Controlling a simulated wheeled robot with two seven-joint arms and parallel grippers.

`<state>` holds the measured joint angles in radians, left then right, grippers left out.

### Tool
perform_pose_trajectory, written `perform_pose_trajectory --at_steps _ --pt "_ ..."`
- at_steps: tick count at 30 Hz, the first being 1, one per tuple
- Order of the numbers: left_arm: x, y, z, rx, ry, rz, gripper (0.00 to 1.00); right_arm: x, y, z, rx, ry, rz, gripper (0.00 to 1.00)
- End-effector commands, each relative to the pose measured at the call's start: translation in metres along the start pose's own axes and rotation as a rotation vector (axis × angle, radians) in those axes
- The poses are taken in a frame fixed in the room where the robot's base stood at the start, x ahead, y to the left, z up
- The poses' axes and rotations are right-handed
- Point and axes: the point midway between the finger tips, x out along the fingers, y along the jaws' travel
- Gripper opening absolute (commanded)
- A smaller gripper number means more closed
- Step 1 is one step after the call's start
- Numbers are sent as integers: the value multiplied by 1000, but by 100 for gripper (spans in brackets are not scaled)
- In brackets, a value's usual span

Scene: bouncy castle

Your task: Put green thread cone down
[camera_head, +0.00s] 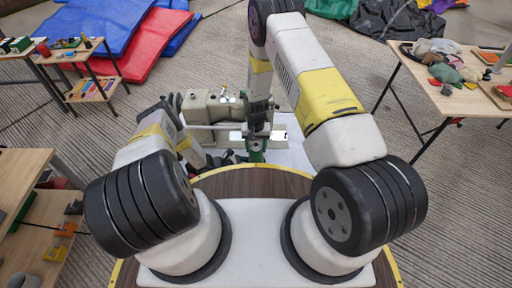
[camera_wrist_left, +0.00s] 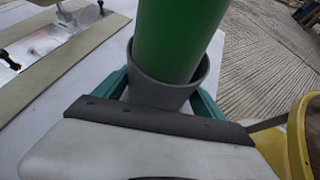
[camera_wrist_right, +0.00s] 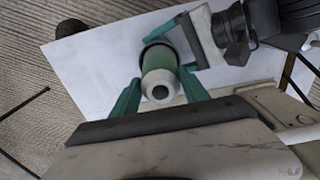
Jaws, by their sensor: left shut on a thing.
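The green thread cone (camera_wrist_left: 178,35) stands in a dark grey cup (camera_wrist_left: 165,92) in the left wrist view. Teal fingers of my left gripper (camera_wrist_left: 160,98) press on both sides of the cup. In the right wrist view the cone (camera_wrist_right: 160,88) shows its pale, holed tip from above. My right gripper (camera_wrist_right: 158,90) has its teal fingers apart on either side of the cone, with narrow gaps. In the head view my right gripper (camera_head: 257,132) is above the cone, of which only a little green shows. The left fingertips are hard to make out there.
A sewing machine (camera_head: 212,106) stands on a white table (camera_head: 292,156) close beside the grippers. A wooden table (camera_head: 440,92) with cloths is at the right. Wooden shelves (camera_head: 22,170) stand at the left.

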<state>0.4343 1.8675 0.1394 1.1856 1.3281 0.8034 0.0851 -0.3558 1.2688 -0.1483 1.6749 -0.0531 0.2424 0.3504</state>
Motion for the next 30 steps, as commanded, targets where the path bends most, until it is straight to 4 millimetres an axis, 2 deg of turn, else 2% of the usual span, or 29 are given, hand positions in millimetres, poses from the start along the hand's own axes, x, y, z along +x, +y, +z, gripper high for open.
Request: perform_pose_trajectory --at_steps 1,3,14,17,27,30 --pt "0 0 0 0 -1 0 57 3 0 4 0 -8 1 64" --pt "0 0 0 0 -1 0 57 3 0 5 0 -9 2 72" --pt "0 0 0 0 -1 0 57 0 1 7 -2 -14 3 72" --pt "0 0 0 0 -1 0 57 -12 0 5 -2 -11 2 72" --pt "0 0 0 0 0 0 57 -88 0 2 -1 -5 0 72" --pt "0 0 0 0 0 0 57 -105 0 3 -1 -6 1 72"
